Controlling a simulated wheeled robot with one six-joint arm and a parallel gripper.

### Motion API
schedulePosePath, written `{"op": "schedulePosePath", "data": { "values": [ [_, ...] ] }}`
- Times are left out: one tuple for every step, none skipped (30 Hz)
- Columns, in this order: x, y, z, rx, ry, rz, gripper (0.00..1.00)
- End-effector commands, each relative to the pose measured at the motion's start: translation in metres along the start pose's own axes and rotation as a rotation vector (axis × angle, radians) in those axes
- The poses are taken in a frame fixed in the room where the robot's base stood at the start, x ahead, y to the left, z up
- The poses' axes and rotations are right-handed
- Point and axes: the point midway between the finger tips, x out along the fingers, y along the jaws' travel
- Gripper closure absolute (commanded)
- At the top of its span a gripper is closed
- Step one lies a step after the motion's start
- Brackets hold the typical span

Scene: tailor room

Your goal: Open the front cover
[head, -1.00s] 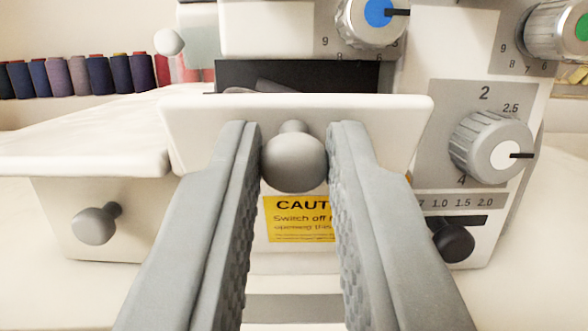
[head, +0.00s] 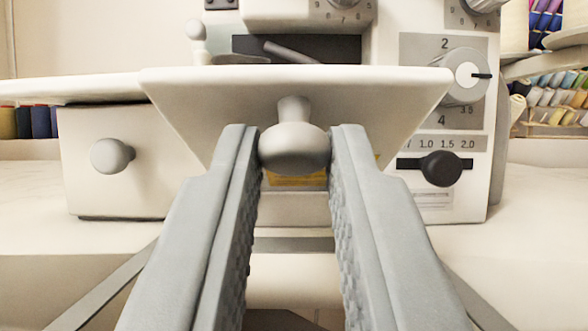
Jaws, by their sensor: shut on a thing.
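The front cover (head: 210,105) is a white panel on the front of the sewing machine, seen in the head view. It tilts outward toward me, with its top edge nearest and a dark opening (head: 345,48) behind it. A grey round knob (head: 294,148) sticks out from its middle. My gripper (head: 294,150) is shut on this knob, one finger on each side. The yellow caution label (head: 300,180) shows only as a strip beneath the knob; the cover and fingers hide the rest.
A second grey knob (head: 112,155) is on the box at the left. A black slider knob (head: 441,168) and a stitch dial (head: 466,76) are on the machine's right side. Thread spools (head: 35,122) stand at the far left, with more on a rack at the right.

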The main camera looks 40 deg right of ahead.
Motion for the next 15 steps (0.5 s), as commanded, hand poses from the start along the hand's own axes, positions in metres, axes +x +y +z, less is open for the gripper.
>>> {"op": "schedulePosePath", "data": {
  "values": [
    [-0.0033,0.0001,0.0068,-0.003,-0.008,-0.002,1.0],
    [-0.0042,0.0002,0.008,-0.003,-0.008,-0.002,1.0],
    [-0.0053,0.0002,0.0094,-0.003,-0.008,-0.002,1.0],
    [-0.0059,0.0002,0.0104,-0.003,-0.008,-0.002,1.0],
    [-0.0066,0.0002,0.0112,-0.003,-0.008,-0.002,1.0],
    [-0.0073,0.0003,0.0123,-0.003,-0.008,-0.002,1.0],
    [-0.0077,0.0003,0.0131,-0.002,-0.008,-0.002,1.0],
    [-0.0081,0.0003,0.0137,-0.002,-0.008,-0.002,1.0],
    [-0.0086,0.0003,0.0144,-0.002,-0.008,-0.002,1.0],
    [-0.0088,0.0003,0.0149,-0.002,-0.008,-0.002,1.0],
    [-0.0091,0.0003,0.0153,-0.002,-0.008,-0.002,1.0],
    [-0.0093,0.0004,0.0157,-0.002,-0.008,-0.002,1.0],
    [-0.0095,0.0004,0.0159,-0.002,-0.008,-0.002,1.0],
    [-0.0095,0.0004,0.0161,-0.002,-0.008,-0.002,1.0],
    [-0.0096,0.0004,0.0162,-0.002,-0.008,-0.002,1.0]
  ]
}}
